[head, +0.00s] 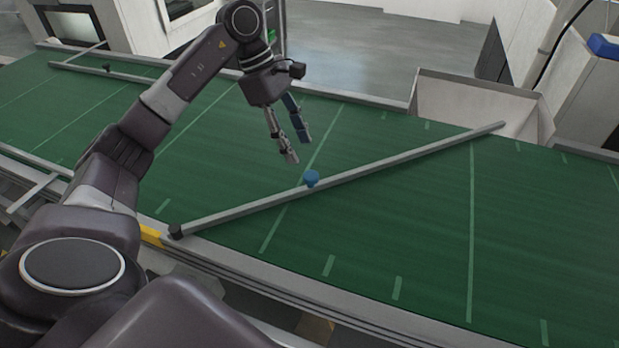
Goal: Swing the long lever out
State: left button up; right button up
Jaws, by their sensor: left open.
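The long lever (400,159) is a grey bar lying diagonally across the green conveyor belt. Its black pivot end (176,231) is at the near edge, and its free end (502,125) reaches toward the far edge at the right. A blue knob (312,178) stands on the bar, nearer the pivot than the free end. My left gripper (294,148) is open and empty, pointing down over the belt. In the picture it is above and a little left of the knob, apart from it. My right gripper is not in view.
The green belt (540,230) has pale cross lines and is otherwise clear on the right. A metal chute or bin (480,100) stands at the far edge near the free end. Another grey bar (110,73) with a dark knob lies at the far left.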

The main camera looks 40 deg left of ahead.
aim_at(310, 175)
pick_arm(q)
jog(key=p+x, duration=0.2)
jog(key=x, duration=0.6)
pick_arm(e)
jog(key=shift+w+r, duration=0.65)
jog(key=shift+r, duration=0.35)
pick_arm(q)
jog(key=shift+c, duration=0.9)
grip_shut()
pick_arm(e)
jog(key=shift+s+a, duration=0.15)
